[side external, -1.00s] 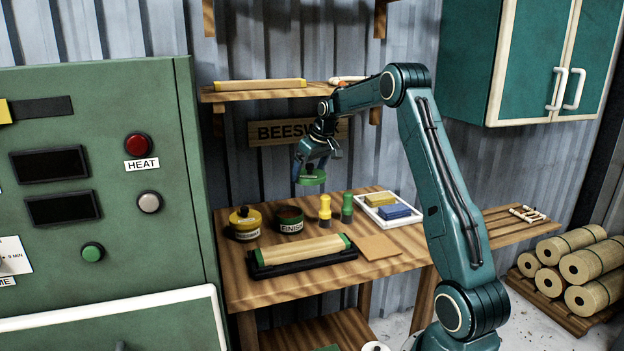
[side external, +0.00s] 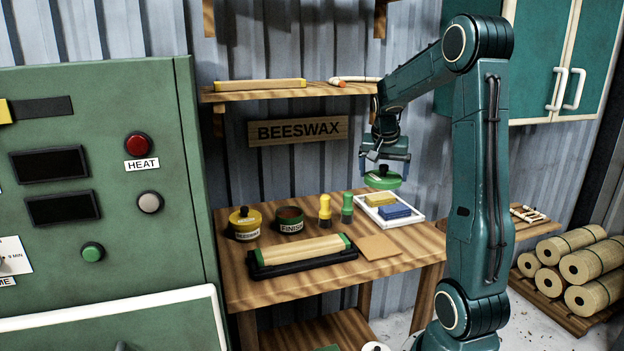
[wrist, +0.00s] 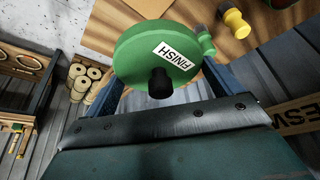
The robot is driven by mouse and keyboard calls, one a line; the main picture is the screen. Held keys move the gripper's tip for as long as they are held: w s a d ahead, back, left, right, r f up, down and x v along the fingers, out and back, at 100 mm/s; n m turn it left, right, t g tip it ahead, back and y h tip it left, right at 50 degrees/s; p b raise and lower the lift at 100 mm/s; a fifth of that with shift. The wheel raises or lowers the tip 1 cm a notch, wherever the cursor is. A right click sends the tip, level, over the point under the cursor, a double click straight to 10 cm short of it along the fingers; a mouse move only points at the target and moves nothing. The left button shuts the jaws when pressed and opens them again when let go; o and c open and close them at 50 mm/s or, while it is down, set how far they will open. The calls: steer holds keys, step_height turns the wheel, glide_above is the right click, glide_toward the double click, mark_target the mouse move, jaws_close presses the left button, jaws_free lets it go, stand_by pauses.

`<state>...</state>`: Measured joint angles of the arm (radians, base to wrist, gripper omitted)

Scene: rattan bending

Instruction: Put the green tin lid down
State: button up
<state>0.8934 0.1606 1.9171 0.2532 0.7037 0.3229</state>
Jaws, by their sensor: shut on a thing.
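The green tin lid (side external: 382,181) is a round disc with a black knob. My gripper (side external: 384,167) is shut on it and holds it in the air above the white tray (side external: 418,216) at the right of the bench. In the wrist view the lid (wrist: 158,50) shows its FINISH label and black knob between the fingers of my gripper (wrist: 160,85). The open FINISH tin (side external: 289,219) stands on the bench to the left, with a dark inside. The lid is apart from the tin and the bench.
The yellow BEESWAX tin (side external: 245,223) is left of the FINISH tin. A yellow bottle (side external: 325,210) and a green bottle (side external: 347,208) stand right of it. The tray holds a yellow block (side external: 380,199) and a blue block (side external: 395,211). A tan sheet (side external: 379,247) lies in front.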

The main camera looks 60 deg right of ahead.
mark_target(377, 243)
step_height(377, 243, down, 20)
steer(key=shift+f, duration=0.1)
stand_by(1.1)
steer(key=shift+f, duration=0.1)
steer(key=o, duration=0.7)
steer(key=shift+v, duration=6.2)
steer(key=shift+d, duration=0.15)
